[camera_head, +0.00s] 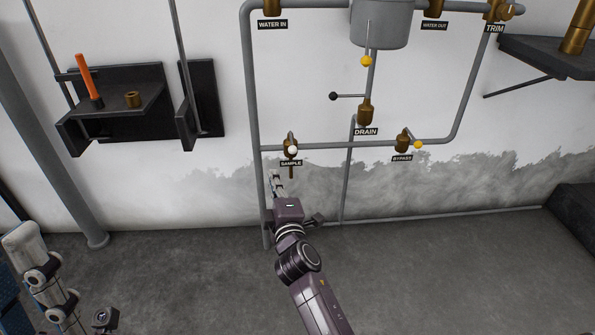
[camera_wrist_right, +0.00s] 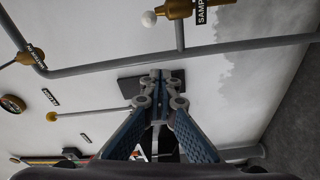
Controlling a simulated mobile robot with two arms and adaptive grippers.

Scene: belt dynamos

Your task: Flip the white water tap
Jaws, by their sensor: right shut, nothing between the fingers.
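The white water tap (camera_head: 292,150) is a small white knob on a brass valve on the grey pipe, above the SAMPLE label. In the right wrist view its white knob (camera_wrist_right: 149,19) is near the top, left of the brass body. My right gripper (camera_head: 277,183) is just below and left of the tap, apart from it in the picture. It is shut and empty, with its fingertips together in the wrist view (camera_wrist_right: 160,78). My left gripper (camera_head: 22,240) shows partly at the lower left edge, far from the tap; its jaw opening is unclear.
Yellow-knobbed valves sit near the bypass (camera_head: 403,143) and under the tank (camera_head: 380,25). A black-knobbed lever (camera_head: 333,96) belongs to the drain valve (camera_head: 366,110). A dark shelf (camera_head: 120,104) holds an orange stick and a brass ring. Pipes frame the tap; open floor lies below.

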